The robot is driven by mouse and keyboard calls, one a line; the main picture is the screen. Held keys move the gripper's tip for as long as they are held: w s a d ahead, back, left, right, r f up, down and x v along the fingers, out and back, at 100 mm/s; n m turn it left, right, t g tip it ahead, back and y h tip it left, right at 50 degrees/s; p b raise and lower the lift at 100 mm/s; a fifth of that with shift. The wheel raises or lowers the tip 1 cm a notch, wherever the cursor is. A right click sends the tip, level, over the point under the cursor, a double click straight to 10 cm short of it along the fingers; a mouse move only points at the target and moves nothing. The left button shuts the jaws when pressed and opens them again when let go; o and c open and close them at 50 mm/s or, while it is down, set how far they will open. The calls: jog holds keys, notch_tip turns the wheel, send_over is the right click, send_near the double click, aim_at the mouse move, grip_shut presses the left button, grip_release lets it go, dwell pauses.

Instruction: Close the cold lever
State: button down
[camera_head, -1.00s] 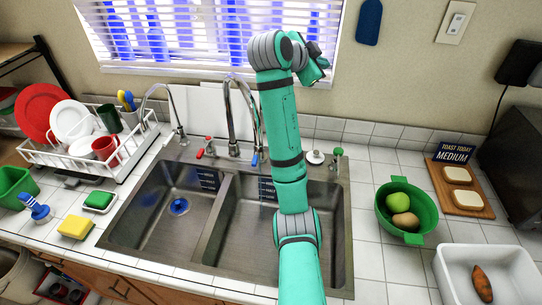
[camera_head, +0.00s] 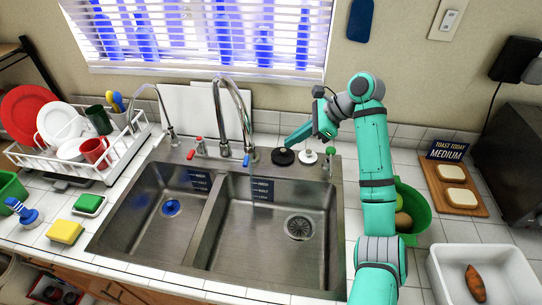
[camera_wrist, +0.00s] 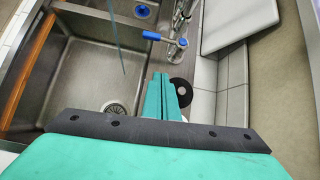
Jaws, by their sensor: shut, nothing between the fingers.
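The blue cold lever (camera_head: 247,158) is on the sink's back ledge at the foot of the tall curved faucet (camera_head: 232,110). In the wrist view its blue handle (camera_wrist: 152,35) sticks out to the left from the tap base. My gripper (camera_head: 288,143) is shut and empty, to the right of the blue lever and apart from it. Its fingers (camera_wrist: 162,78) point at the back ledge, close to a black round stopper (camera_head: 283,157). A red lever (camera_head: 190,153) stands farther left on the ledge.
A white stopper (camera_head: 307,157) and a green-topped item (camera_head: 330,152) stand right of the black stopper. A thin second faucet (camera_head: 155,105) is at left. A green colander (camera_head: 416,208) sits right, partly behind my arm.

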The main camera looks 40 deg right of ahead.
aim_at(248, 155)
jog(key=w+a+f+y, duration=0.1)
jog(key=w+a+f, duration=0.5)
jog(key=a, duration=0.2)
jog(key=shift+w+a+f, duration=0.2)
jog(key=shift+a+f, duration=0.1)
jog(key=shift+f, duration=0.05)
jog(key=shift+m, duration=0.3)
